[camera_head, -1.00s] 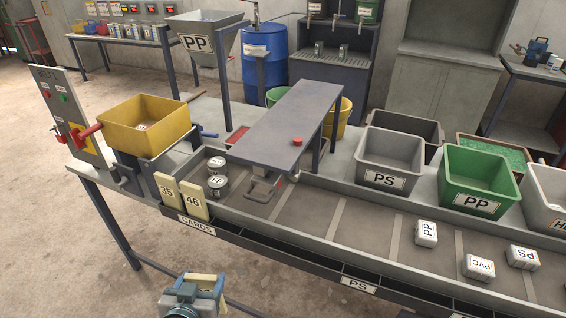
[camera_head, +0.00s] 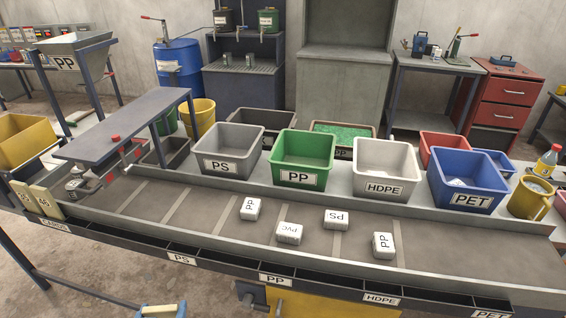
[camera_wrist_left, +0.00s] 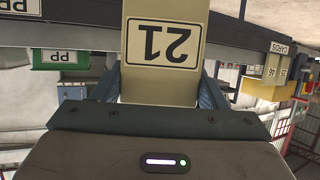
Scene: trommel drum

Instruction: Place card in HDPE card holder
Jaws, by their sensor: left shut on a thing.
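My left gripper (camera_wrist_left: 160,95) is shut on a cream card (camera_wrist_left: 165,35) marked 21, which appears upside down in the left wrist view. In the head view, only the top of this card (camera_head: 160,311) and a bit of the gripper show at the bottom edge, left of centre, in front of the belt. The HDPE card holder (camera_head: 382,299) is a dark, labelled slot section on the conveyor's front rail, right of centre. It lies well to the right of my left gripper. My right gripper is not in view.
Holders labelled PS (camera_head: 181,260), PP (camera_head: 276,280) and PET (camera_head: 491,314) share the rail. Two cards (camera_head: 44,201) stand in the CARDS holder at left. Several labelled blocks (camera_head: 289,233) lie on the belt. Bins, including the white HDPE bin (camera_head: 386,170), stand behind it.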

